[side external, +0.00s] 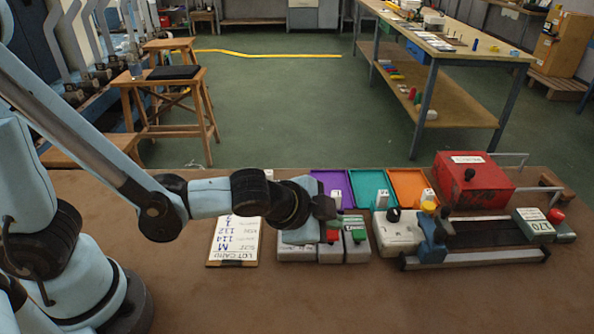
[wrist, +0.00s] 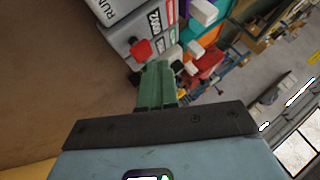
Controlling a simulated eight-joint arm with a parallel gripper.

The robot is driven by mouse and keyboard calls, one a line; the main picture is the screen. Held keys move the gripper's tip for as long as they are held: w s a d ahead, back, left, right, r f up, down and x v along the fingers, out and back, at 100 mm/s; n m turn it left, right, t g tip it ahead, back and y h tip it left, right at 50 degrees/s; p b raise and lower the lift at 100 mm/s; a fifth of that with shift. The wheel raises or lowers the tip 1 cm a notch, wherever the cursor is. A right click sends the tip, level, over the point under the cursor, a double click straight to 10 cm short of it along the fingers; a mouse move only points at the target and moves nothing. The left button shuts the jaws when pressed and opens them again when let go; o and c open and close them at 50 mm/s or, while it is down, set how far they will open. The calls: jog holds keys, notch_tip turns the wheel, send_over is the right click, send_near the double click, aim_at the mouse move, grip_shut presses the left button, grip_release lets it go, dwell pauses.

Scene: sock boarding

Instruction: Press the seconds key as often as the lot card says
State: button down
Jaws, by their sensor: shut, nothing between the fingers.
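The lot card (side external: 235,240) lies on a clipboard on the brown bench, left of the key boxes. It is upside down in the side view and partly behind my arm; its count is too small to read surely. A row of grey key boxes (side external: 297,252) stands beside it, with a red key (side external: 332,236) and a green top (side external: 355,222). The red key also shows in the wrist view (wrist: 140,48); I cannot tell which key is the seconds key. My gripper (side external: 326,212) is above the boxes, its fingers (wrist: 158,72) shut and empty; contact with a key cannot be told.
Purple, teal (side external: 370,187) and orange trays lie behind the boxes. A white machine (side external: 398,232) with a dark belt stands right of them, before a red box (side external: 474,182). The front of the bench (side external: 330,300) is clear.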

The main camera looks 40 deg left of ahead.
jog(key=shift+r, duration=0.15)
jog(key=shift+r, duration=2.5)
jog(key=s+a+n+g, duration=0.1)
jog(key=s+a+n, duration=0.2)
jog(key=a+n, duration=0.2)
jog(key=s+a+r+n+g+y, duration=0.1)
jog(key=s+a+n, duration=0.3)
jog(key=a, duration=0.7)
jog(key=shift+a+r+n, duration=0.25)
jog(key=shift+a+n, duration=0.15)
jog(key=shift+n, duration=0.5)
